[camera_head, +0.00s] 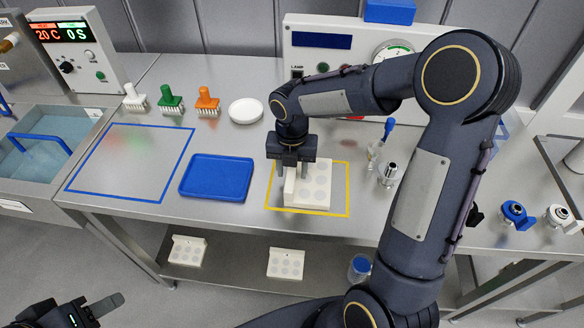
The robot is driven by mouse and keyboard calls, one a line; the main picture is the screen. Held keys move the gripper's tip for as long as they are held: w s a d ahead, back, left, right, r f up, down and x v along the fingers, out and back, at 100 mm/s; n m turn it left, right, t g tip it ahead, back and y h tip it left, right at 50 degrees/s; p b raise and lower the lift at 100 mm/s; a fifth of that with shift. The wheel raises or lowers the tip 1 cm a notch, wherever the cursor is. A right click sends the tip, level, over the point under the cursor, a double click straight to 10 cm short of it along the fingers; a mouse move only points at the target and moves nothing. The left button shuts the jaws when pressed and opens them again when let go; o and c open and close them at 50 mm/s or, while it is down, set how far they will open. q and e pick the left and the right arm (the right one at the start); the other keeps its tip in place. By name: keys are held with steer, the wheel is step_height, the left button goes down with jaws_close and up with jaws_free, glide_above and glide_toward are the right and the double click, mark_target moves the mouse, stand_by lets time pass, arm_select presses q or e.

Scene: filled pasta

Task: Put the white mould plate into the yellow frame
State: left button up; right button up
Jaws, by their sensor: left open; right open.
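The white mould plate (318,183), with rows of round hollows, stands inside the yellow frame (348,190) marked on the steel table. It appears to rest on the table within the outline. My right gripper (291,174) points down at the plate's left edge, its open fingers around or very near the raised edge there; whether they touch is unclear. The fingers and wrist hide part of the plate and the frame's left side. My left gripper (97,304) is open and empty at the lower left, away from the table.
A blue tray (216,178) lies left of the frame, beside an empty blue outline (68,187). Several brushes (170,100) and a white dish (245,111) stand behind. Two similar white plates (188,250) (286,264) are on the lower shelf. Small tools (388,175) stand right of the frame.

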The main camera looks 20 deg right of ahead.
step_height(320, 180, up, 11)
steer(key=s+m+t+y, duration=0.2)
steer(key=s+m, duration=0.8)
steer(key=m, duration=0.5)
steer(key=s+a+m+t+y, duration=0.1)
steer(key=s+m+t, duration=0.2)
steer(key=s+m, duration=0.7)
steer(key=shift+s+f+m+t+y, duration=0.3)
steer(key=shift+m+y, duration=0.1)
steer(key=shift+m, duration=2.8)
